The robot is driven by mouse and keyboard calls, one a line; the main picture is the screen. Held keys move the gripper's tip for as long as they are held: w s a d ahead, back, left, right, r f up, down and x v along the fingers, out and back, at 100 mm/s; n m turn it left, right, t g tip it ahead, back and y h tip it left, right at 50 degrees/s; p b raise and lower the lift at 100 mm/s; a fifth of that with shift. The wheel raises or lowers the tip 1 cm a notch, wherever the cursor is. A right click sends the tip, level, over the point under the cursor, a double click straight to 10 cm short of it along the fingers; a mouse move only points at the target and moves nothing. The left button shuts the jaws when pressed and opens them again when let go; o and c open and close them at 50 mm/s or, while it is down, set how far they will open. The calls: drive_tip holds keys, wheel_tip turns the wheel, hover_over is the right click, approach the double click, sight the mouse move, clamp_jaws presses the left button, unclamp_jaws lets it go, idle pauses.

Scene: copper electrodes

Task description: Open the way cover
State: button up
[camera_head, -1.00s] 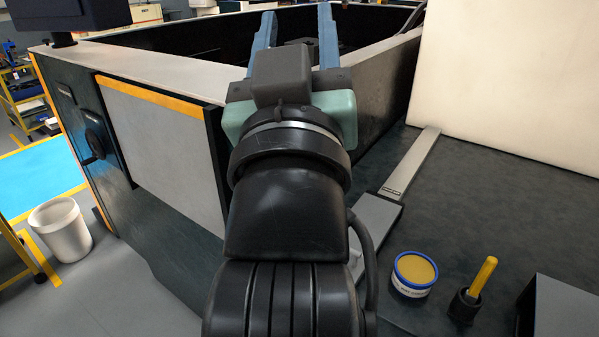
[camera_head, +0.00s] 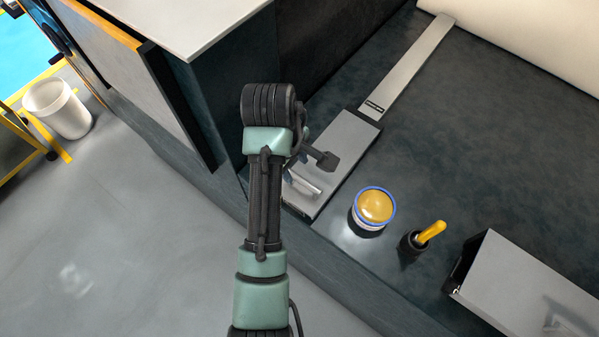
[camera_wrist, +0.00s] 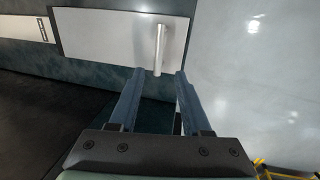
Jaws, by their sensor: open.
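The way cover is a flat grey plate (camera_head: 343,150) on the dark machine bed, beside the dark wall. It also shows in the wrist view (camera_wrist: 100,35), near the top. A pale bar handle (camera_head: 301,184) stands at its near end; in the wrist view the handle (camera_wrist: 159,45) points down toward my gripper. My gripper (camera_wrist: 159,72) is open, with its two blue fingers on either side of the handle's lower end in the picture. I cannot tell whether they touch it. In the head view my wrist mostly hides the gripper.
A long grey strip (camera_head: 408,68) runs on from the cover's far end. A blue-rimmed tin (camera_head: 375,207), a yellow-handled tool in a dark holder (camera_head: 428,235) and a grey box (camera_head: 535,285) stand to the right. A white bin (camera_head: 58,108) is on the floor at left.

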sight(301, 179)
drive_tip(key=f, duration=0.2)
drive_tip(key=w+f, duration=0.1)
drive_tip(key=f, duration=0.2)
drive_tip(key=d+f+p, duration=0.1)
drive_tip(key=f, duration=0.2)
drive_tip(key=shift+w, duration=0.3)
clamp_jaws()
idle(1.0)
